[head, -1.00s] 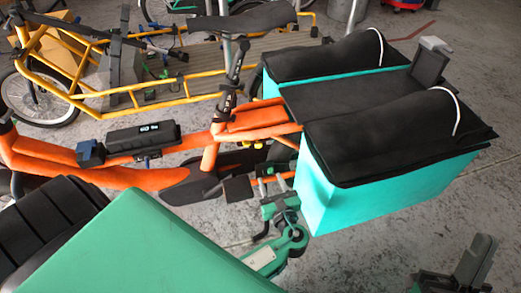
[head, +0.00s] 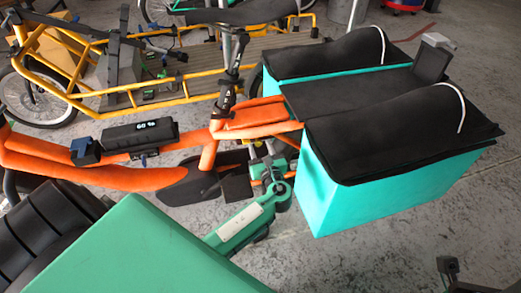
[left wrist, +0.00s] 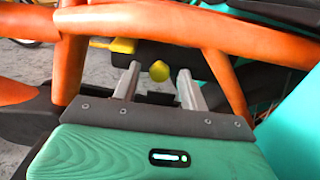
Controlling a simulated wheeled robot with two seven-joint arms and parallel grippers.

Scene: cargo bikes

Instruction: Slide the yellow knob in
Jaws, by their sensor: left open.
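The small round yellow knob (left wrist: 159,70) shows in the left wrist view, on a dark part under the orange frame tubes (left wrist: 185,27). My left gripper (left wrist: 160,80) is open, with its two pale fingers on either side of the line to the knob. I cannot tell whether they touch it. In the head view my left gripper (head: 262,165) is beneath the orange bike frame (head: 213,131), beside the turquoise box. The knob cannot be made out clearly there. A dark part of my right gripper (head: 448,268) shows at the bottom right; its jaws are not clear.
The turquoise cargo box (head: 345,200) with black covers stands close to the right of my left gripper. A black unit with a lit display (head: 142,137) sits on the orange frame. A yellow cargo bike (head: 125,105) stands behind. Bare concrete floor lies at the lower right.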

